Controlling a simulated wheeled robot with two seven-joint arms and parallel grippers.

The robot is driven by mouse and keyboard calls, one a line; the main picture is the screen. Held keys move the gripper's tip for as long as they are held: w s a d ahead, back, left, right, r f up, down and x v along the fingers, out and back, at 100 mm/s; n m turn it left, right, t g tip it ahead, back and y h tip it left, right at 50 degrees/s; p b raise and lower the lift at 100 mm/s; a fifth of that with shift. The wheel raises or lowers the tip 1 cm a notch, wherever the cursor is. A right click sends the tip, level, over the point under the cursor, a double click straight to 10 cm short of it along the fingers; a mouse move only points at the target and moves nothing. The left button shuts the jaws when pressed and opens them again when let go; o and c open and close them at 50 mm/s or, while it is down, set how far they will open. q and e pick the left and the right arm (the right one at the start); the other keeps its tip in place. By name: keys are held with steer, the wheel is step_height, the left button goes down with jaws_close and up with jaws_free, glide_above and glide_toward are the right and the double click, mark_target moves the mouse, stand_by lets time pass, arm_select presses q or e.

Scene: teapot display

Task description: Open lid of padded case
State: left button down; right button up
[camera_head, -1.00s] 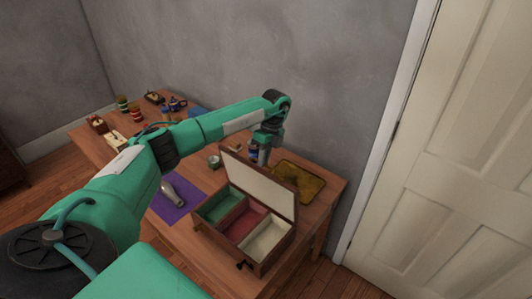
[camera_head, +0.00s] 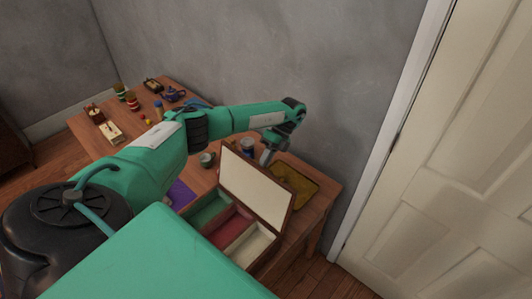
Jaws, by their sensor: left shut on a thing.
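The padded case (camera_head: 229,226) stands on the wooden table with its lid (camera_head: 256,188) raised, the pale inner face toward me. Its inside shows green, red and white compartments. My left arm reaches over the table behind the case. My left gripper (camera_head: 266,157) points down at the lid's upper edge and is shut on the lid; its fingertips are partly hidden behind it. My right gripper is out of view.
A yellow-brown tray (camera_head: 302,187) lies right behind the lid. A jar (camera_head: 247,146) and a small cup (camera_head: 207,160) stand near it. A purple cloth (camera_head: 181,193) is partly hidden by my arm. Several small items fill the table's far left. A wall and door bound the right.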

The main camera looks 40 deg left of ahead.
arm_select(q)
steer(key=shift+s+d+f, duration=0.1)
steer(key=shift+s+f, duration=0.05)
steer(key=shift+f, duration=0.4)
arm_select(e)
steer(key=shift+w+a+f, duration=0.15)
arm_select(q)
steer(key=c, duration=1.6)
jaws_free()
steer(key=shift+w+f, duration=0.1)
steer(key=shift+w, duration=0.1)
steer(key=shift+o, duration=0.5)
steer(key=shift+w+f, duration=0.1)
steer(key=shift+w, duration=0.2)
steer(key=a+b+v, duration=0.1)
steer(key=v, duration=1.3)
steer(key=shift+d+r, duration=0.25)
steer(key=shift+d, duration=0.05)
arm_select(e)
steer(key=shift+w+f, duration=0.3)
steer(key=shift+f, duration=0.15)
arm_select(q)
steer(key=shift+s, duration=0.1)
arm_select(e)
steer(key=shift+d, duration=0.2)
